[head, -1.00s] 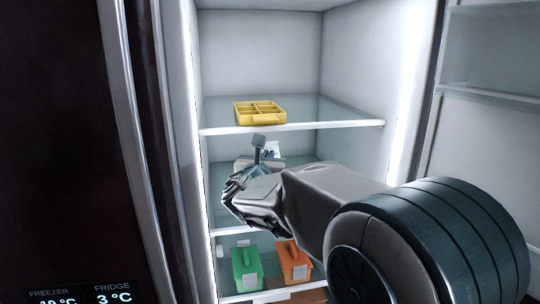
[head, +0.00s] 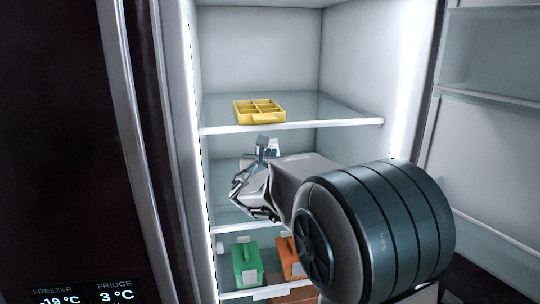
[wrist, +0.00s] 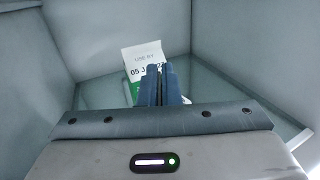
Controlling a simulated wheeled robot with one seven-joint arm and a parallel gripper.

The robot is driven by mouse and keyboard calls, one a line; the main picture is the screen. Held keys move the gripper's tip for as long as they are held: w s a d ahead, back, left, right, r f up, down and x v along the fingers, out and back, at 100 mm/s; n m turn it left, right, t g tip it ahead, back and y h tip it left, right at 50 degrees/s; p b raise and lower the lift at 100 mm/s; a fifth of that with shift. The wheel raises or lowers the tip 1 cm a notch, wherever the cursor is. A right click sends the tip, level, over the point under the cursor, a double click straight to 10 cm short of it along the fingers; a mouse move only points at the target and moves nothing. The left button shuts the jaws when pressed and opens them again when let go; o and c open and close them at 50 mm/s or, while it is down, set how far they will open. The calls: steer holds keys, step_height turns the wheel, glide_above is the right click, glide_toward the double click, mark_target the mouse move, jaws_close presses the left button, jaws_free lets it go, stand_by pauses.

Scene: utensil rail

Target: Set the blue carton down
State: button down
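My gripper (head: 263,143) is inside the fridge, just above the middle shelf (head: 231,222). In the wrist view its two dark blue-grey fingers (wrist: 161,85) stand close together with a thin dark line between them. I cannot tell whether they pinch something thin. I cannot make out a blue carton in either view; the fingers and my arm hide part of the middle shelf.
A yellow divided tray (head: 259,111) sits on the upper shelf (head: 330,125). A green carton (head: 247,263) and an orange carton (head: 291,258) stand on the lower shelf. The fridge's left wall is close to my gripper. The upper shelf is clear right of the tray.

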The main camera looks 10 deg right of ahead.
steer(key=c, duration=2)
jaws_free()
steer(key=shift+f, duration=0.15)
steer(key=o, duration=0.4)
steer(key=shift+c, duration=0.2)
steer(key=shift+s+a, duration=0.1)
steer(key=shift+s, duration=0.1)
steer(key=b+v, duration=0.2)
steer(key=v, duration=0.9)
steer(key=shift+s+b, duration=0.3)
